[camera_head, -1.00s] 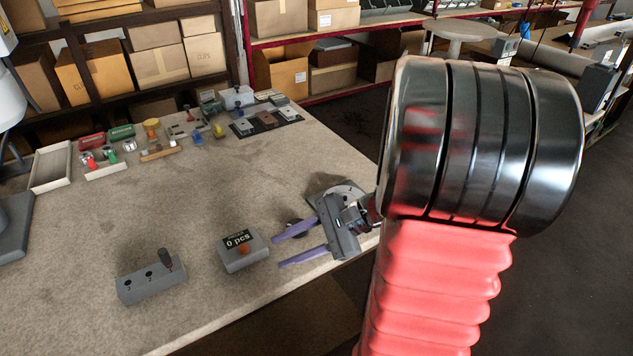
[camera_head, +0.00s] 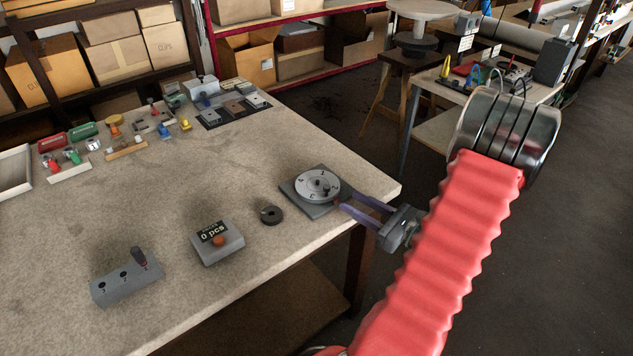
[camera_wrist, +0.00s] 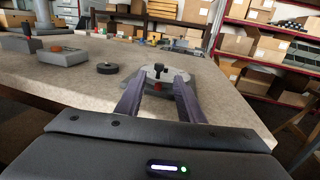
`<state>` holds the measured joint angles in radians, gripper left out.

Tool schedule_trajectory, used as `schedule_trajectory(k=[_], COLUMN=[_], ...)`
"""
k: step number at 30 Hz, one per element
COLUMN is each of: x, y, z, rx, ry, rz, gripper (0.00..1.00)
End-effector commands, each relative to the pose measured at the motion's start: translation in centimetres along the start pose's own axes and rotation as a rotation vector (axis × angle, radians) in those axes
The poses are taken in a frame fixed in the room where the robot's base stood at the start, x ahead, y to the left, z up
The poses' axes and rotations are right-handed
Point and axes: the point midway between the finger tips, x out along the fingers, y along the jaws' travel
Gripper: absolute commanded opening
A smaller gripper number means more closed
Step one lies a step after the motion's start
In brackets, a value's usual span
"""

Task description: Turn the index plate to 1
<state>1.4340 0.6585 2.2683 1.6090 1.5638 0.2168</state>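The index plate (camera_head: 318,187) is a round pale disc with marks around its rim and a dark upright knob near its middle. It sits on a square grey base (camera_head: 297,199) near the table's right corner. A small red part shows at the base's right edge. My gripper (camera_head: 345,203) is off the table's front right edge, its two purple fingers pointing at the plate's base. In the wrist view the fingers (camera_wrist: 158,90) are spread apart with nothing held between them, and the index plate (camera_wrist: 160,74) shows just beyond them. The marks are too small to read surely.
A black ring (camera_head: 271,215) lies left of the plate. A grey counter box (camera_head: 217,241) reading "0 pcs" and a grey block with a lever (camera_head: 125,284) stand further left. Trays and small parts line the back of the table (camera_head: 185,185).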

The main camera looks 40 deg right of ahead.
Motion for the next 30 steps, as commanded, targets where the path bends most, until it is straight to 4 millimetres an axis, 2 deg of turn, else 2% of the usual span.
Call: schedule_trajectory(k=[8, 13, 30], x=[0.2, 1.0, 7.9], y=[0.1, 0.1, 0.3], z=[0.1, 0.1, 0.1], rx=[-0.002, -0.002, -0.003], ry=[0.001, 0.001, 0.001], rz=[0.004, 0.006, 0.009], gripper=[0.35, 0.35, 0.35])
